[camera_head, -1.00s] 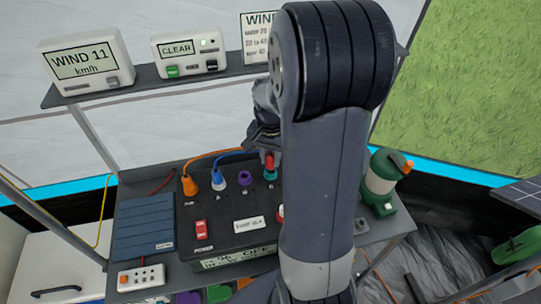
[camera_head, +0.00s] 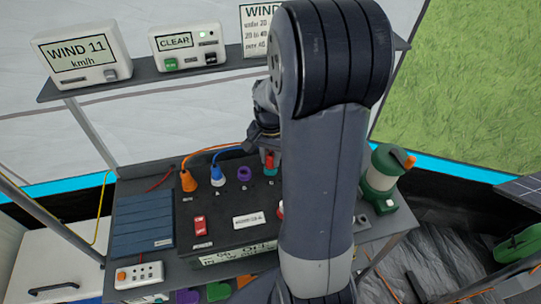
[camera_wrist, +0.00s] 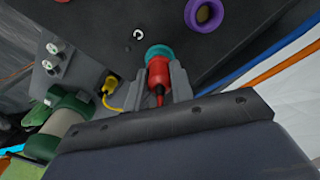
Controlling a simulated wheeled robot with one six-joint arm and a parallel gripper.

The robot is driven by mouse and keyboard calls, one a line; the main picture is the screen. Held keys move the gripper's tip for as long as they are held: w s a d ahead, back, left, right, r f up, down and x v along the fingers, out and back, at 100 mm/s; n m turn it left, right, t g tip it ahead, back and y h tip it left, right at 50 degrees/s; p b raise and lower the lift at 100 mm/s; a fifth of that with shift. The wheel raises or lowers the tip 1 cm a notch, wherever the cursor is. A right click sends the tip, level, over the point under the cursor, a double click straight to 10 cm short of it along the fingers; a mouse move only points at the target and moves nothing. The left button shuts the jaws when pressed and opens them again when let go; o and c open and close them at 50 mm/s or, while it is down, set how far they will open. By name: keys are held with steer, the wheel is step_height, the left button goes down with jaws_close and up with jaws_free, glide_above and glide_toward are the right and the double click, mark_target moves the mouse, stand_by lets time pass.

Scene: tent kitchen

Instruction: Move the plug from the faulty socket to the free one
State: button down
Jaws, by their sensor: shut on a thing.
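A red plug (camera_wrist: 158,72) is between the fingers of my gripper (camera_wrist: 157,84), which is shut on it. The plug's tip is at the teal socket ring (camera_wrist: 160,51); I cannot tell how deep it sits. In the head view the red plug (camera_head: 270,161) shows just below my gripper (camera_head: 264,140), partly hidden by my arm. The purple socket (camera_head: 244,173) beside it is empty; it also shows in the wrist view (camera_wrist: 204,12). A blue plug (camera_head: 217,174) and an orange plug (camera_head: 188,181) stand in sockets to the left on the black power box (camera_head: 225,205).
A red power switch (camera_head: 199,225) is on the box. A green lantern (camera_head: 381,180) stands to the right. A blue-grey ribbed panel (camera_head: 143,226) and a white socket strip (camera_head: 139,275) lie left. A shelf (camera_head: 150,84) with displays is behind. A yellow plug (camera_wrist: 110,94) shows in the wrist view.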

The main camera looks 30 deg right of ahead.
steer(key=shift+f, duration=0.15)
steer(key=c, duration=1.1)
jaws_free()
steer(key=shift+c, duration=0.2)
step_height(320, 180, up, 11)
steer(key=shift+f, duration=0.1)
steer(key=shift+f, duration=0.1)
step_height(320, 180, down, 10)
steer(key=shift+f, duration=0.15)
steer(key=shift+r+p, duration=0.3)
